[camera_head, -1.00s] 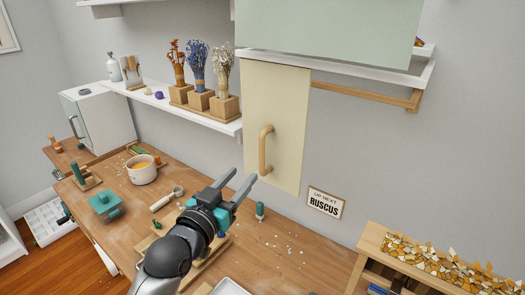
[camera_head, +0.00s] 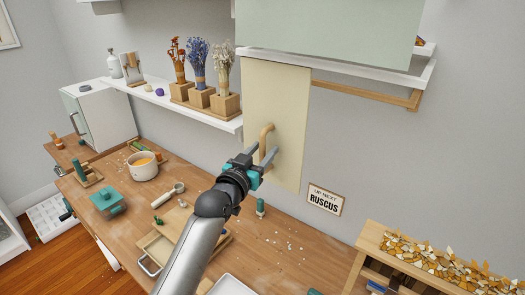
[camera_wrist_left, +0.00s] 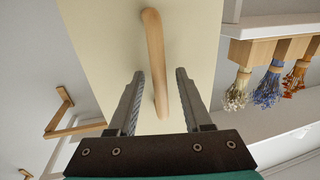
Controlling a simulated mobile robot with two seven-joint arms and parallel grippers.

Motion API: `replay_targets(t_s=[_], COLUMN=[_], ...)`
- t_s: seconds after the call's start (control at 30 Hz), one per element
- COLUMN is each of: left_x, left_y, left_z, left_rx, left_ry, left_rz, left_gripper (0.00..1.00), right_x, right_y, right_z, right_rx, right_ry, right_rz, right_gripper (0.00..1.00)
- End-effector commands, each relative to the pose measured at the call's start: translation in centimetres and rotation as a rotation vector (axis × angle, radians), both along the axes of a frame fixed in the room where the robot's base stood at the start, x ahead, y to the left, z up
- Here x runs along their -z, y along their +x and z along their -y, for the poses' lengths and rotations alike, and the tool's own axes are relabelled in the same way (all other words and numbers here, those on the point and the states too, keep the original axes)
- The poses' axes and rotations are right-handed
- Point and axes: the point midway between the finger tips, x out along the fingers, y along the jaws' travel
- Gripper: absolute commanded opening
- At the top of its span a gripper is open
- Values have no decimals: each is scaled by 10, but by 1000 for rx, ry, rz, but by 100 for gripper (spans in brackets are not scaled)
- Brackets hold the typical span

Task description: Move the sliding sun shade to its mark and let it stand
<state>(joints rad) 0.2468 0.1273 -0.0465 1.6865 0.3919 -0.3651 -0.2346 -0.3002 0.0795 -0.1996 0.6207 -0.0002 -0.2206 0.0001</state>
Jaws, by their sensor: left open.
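The sun shade is a pale yellow upright panel (camera_head: 290,110) hanging under the wooden rail (camera_head: 360,94). It carries a vertical wooden bar handle (camera_head: 266,138). My left gripper (camera_head: 264,156) is open at the lower part of the handle. In the left wrist view the handle (camera_wrist_left: 155,60) runs down between the two spread fingers (camera_wrist_left: 156,100), with gaps on both sides and no clear contact. A mark for the shade cannot be made out. My right gripper is not in view.
A white shelf (camera_head: 215,122) with dried flowers in wooden blocks (camera_head: 200,98) is left of the panel. A sign (camera_head: 325,200) is on the wall at right. The workbench below holds a pot (camera_head: 143,167) and tools.

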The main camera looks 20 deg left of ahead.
Motion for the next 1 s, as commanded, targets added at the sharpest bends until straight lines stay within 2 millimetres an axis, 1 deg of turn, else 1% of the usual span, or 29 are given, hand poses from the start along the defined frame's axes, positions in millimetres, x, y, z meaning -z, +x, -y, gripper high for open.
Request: replay_targets(t_s=[0.23, 0.67, 1.0], left_x=[0, 0, 0], left_y=[0, 0, 0], left_z=[0, 0, 0], left_rx=[0, 0, 0], left_ry=[0, 0, 0], left_rz=[0, 0, -1], left_gripper=[50, 1, 0], right_x=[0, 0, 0], right_y=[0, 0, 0], right_z=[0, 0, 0], right_rx=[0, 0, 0], right_ry=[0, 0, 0], right_rz=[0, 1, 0], right_gripper=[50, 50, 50])
